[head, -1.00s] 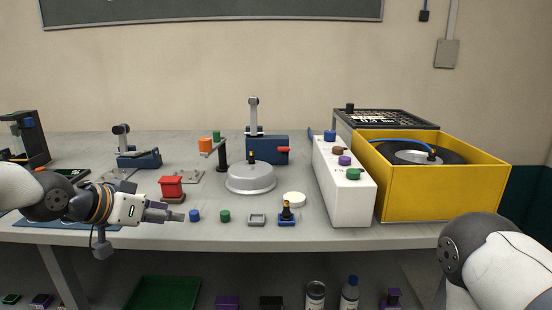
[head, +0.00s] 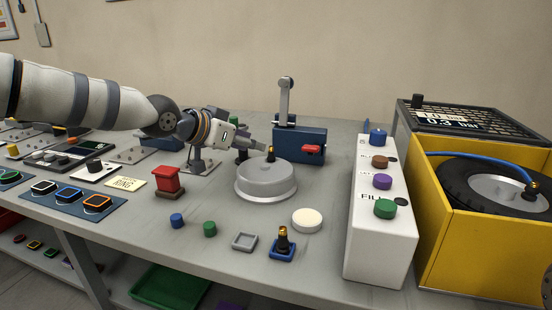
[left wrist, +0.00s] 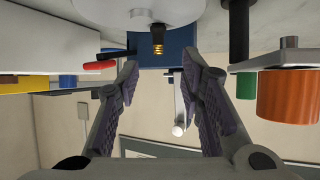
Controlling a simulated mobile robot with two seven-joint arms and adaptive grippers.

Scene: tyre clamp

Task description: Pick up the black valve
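A black valve (head: 270,153) with a brass-coloured tip stands upright on the round grey metal lid (head: 266,178). A second black valve (head: 284,242) with a brass tip stands upright in a small blue holder (head: 282,253) near the table's front. My left gripper (head: 262,149) reaches in from the left, close to the valve on the lid. The left wrist view is upside down; there the valve's brass end (left wrist: 157,42) shows ahead, between the open fingers (left wrist: 161,66). The gripper is empty, and contact is not visible. My right gripper is out of view.
A blue block with a grey lever (head: 300,139) and red handle stands behind the lid. A white button box (head: 380,245) and yellow case (head: 450,240) stand right. A red block (head: 168,180), blue and green knobs, and a white disc (head: 307,220) lie around.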

